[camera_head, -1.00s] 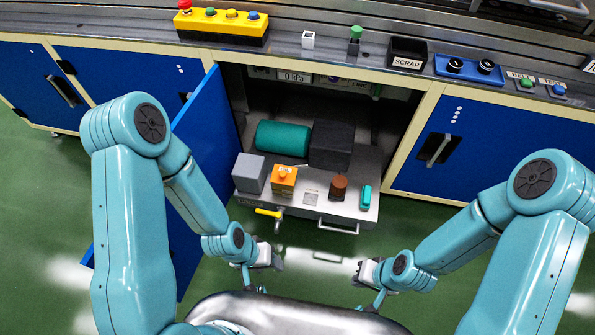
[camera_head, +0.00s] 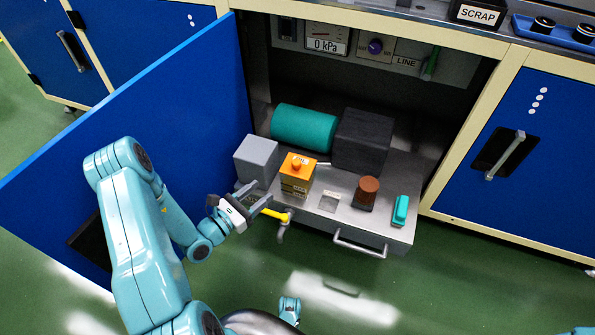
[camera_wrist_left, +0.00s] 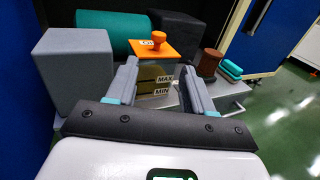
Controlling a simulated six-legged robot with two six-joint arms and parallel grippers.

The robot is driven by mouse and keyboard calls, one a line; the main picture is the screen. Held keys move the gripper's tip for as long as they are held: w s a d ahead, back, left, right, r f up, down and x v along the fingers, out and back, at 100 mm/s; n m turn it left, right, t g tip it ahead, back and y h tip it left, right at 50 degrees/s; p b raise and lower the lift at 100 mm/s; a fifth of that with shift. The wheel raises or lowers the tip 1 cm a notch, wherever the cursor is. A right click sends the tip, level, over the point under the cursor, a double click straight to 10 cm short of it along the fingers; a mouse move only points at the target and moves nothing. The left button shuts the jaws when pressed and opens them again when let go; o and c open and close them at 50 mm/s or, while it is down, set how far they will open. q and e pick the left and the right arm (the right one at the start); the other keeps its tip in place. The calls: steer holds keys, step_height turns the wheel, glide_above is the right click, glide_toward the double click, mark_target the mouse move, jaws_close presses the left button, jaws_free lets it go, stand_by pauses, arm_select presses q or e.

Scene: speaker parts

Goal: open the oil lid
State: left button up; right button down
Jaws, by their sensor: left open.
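The oil box (camera_head: 296,188) stands on the pulled-out tray, with an orange lid (camera_head: 299,165) and a small round orange knob on top. The lid (camera_wrist_left: 165,51) looks seated on the box in the left wrist view, above a window marked MAX and MIN. My left gripper (camera_head: 258,197) is open in front of the box, low and left of it, near the yellow tap handle (camera_head: 274,213). In the left wrist view its fingers (camera_wrist_left: 158,82) stand on both sides of the box front, with nothing held between them.
A grey cube (camera_head: 257,160) stands left of the box, a teal cylinder (camera_head: 303,129) and dark block (camera_head: 361,141) behind. A brown cap (camera_head: 367,191) and teal piece (camera_head: 401,210) sit right on the tray (camera_head: 330,222). The open blue door (camera_head: 130,130) is at left.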

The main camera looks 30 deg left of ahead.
mark_target(293, 165)
arm_select(q)
steer(key=w+b, duration=0.1)
steer(key=w, duration=0.4)
steer(key=w+d+b, duration=0.1)
steer(key=w, duration=0.3)
steer(key=w+d+b, duration=0.1)
steer(key=w+b, duration=0.1)
steer(key=w, duration=0.3)
steer(key=shift+w+d, duration=0.1)
steer(key=shift+w, duration=0.2)
steer(key=shift+w+r, duration=0.1)
steer(key=shift+w, duration=0.35)
